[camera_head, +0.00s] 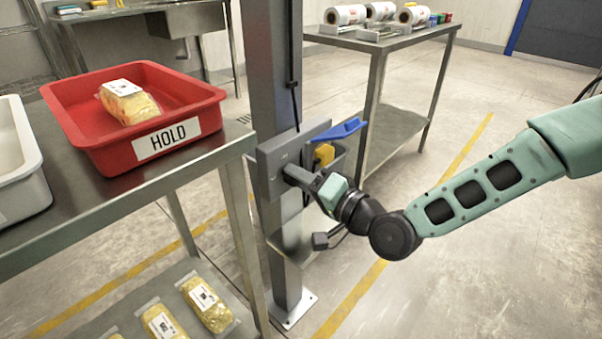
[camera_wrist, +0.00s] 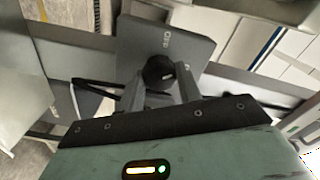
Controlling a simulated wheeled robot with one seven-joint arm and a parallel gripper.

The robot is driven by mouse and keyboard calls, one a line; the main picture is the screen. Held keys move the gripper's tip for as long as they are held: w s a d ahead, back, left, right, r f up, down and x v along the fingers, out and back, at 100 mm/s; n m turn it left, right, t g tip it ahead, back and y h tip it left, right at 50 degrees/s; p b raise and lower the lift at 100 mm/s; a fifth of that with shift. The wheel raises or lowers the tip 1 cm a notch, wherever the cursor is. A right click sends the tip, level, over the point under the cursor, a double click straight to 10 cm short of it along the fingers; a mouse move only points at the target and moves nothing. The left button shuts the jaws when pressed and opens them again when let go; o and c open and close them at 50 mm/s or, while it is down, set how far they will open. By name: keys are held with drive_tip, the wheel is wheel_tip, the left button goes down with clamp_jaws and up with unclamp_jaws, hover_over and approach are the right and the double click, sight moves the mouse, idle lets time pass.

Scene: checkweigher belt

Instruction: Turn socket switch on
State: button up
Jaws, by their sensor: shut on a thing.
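A grey switch plate (camera_head: 270,172) is fixed to an upright metal post, in the middle of the head view. My gripper (camera_head: 297,177) reaches the plate from the right. Its two fingers (camera_wrist: 161,88) are on either side of the knob and shut on it. In the head view the gripper hides the knob. I cannot tell from these frames whether the switch is on or off.
A holder with a blue tool (camera_head: 341,129) and a yellow item (camera_head: 324,153) is right beside the plate. Another table (camera_head: 380,42) holds label rolls behind. The floor at right is clear.

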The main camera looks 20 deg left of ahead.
drive_tip(key=shift+f+m+p, duration=0.1)
drive_tip(key=shift+m+p, duration=0.5)
drive_tip(key=shift+m, duration=3.2)
drive_tip(key=o, duration=1)
drive_tip(key=p+v, duration=0.2)
drive_tip(key=v, duration=1.5)
drive_tip(key=shift+s+d, duration=0.1)
drive_tip(key=shift+d, duration=0.1)
